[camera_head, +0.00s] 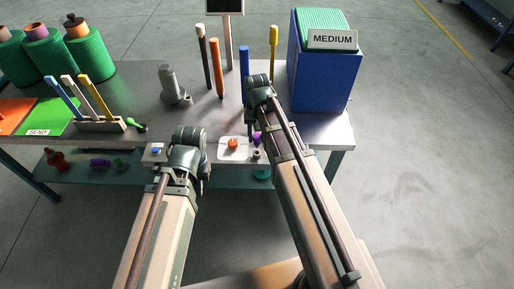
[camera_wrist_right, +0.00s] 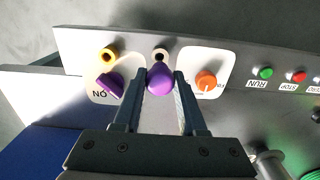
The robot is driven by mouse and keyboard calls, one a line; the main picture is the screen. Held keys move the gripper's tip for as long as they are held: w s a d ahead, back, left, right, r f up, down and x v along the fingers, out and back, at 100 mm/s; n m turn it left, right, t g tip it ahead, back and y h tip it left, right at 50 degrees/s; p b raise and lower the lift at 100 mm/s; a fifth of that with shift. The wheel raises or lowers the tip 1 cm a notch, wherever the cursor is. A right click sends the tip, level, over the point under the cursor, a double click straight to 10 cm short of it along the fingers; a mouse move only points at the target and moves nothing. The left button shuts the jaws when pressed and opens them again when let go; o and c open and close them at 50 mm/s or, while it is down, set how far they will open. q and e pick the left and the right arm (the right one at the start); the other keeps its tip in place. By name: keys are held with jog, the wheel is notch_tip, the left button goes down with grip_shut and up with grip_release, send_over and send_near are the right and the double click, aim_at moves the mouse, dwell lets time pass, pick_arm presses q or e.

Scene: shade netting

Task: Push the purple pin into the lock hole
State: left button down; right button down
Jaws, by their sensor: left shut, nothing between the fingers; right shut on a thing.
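In the right wrist view the purple pin (camera_wrist_right: 160,80) shows its round end between the fingertips of my right gripper (camera_wrist_right: 160,88), which is shut on it. A pale ring with a dark hole (camera_wrist_right: 160,54), likely the lock hole, is just beyond the pin; I cannot tell whether the pin touches it. In the head view a purple spot (camera_head: 257,137), apparently the pin, shows beside my right arm, which hides most of the gripper. My left gripper (camera_head: 186,160) is shut and empty above the table's front edge; its fingers are largely hidden by its wrist.
A purple switch (camera_wrist_right: 110,84) and a yellow ring (camera_wrist_right: 108,57) lie left of the pin, an orange knob (camera_wrist_right: 206,80) right of it. A blue bin (camera_head: 323,80) stands right of my right arm. Upright coloured rods (camera_head: 217,68) stand behind.

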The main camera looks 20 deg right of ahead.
aim_at(258, 136)
jog(key=shift+r, duration=0.1)
dwell(0.3)
